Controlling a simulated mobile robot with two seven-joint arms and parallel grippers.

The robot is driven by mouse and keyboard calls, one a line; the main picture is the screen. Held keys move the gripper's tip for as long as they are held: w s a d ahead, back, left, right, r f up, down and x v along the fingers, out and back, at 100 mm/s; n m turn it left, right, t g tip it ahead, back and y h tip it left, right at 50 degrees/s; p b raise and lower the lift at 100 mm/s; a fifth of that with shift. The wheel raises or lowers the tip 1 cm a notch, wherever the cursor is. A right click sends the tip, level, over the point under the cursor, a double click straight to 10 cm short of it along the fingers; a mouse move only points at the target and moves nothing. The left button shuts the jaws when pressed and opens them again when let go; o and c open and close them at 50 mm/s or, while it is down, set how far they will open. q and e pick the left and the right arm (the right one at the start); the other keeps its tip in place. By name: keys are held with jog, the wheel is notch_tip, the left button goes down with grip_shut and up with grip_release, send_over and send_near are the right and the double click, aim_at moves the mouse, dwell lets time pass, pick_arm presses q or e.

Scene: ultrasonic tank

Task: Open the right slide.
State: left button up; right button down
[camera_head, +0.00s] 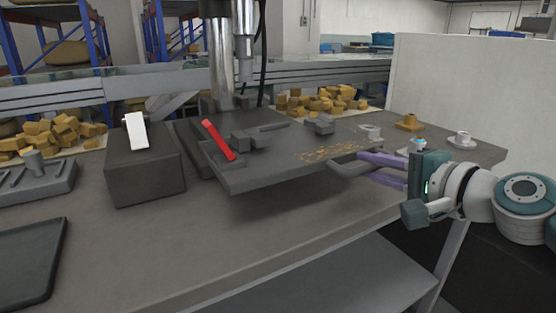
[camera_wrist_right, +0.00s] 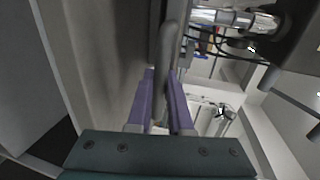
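A dark grey flat slide plate (camera_head: 265,176), with brown grains scattered on its right half, juts out over the front of the workbench. A grey bar handle (camera_head: 349,168) sticks out at its right side; the bar also runs upward in the right wrist view (camera_wrist_right: 170,45). My right gripper (camera_head: 372,166) reaches in from the right. Its two purple fingers lie close together on either side of the bar, and it looks shut on the handle; the exact contact is partly hidden. In the right wrist view the fingers (camera_wrist_right: 160,88) point up along the bar. My left gripper is out of view.
A red lever (camera_head: 218,139) stands on the machine. A dark block with a white lever (camera_head: 137,131) is left of it. A black tray (camera_head: 30,262) lies at the front left.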

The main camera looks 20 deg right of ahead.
jog(key=c, duration=0.8)
grip_release()
jog(key=shift+c, duration=0.2)
jog(key=shift+s, duration=0.4)
jog(key=v, duration=0.9)
jog(key=shift+r, duration=0.1)
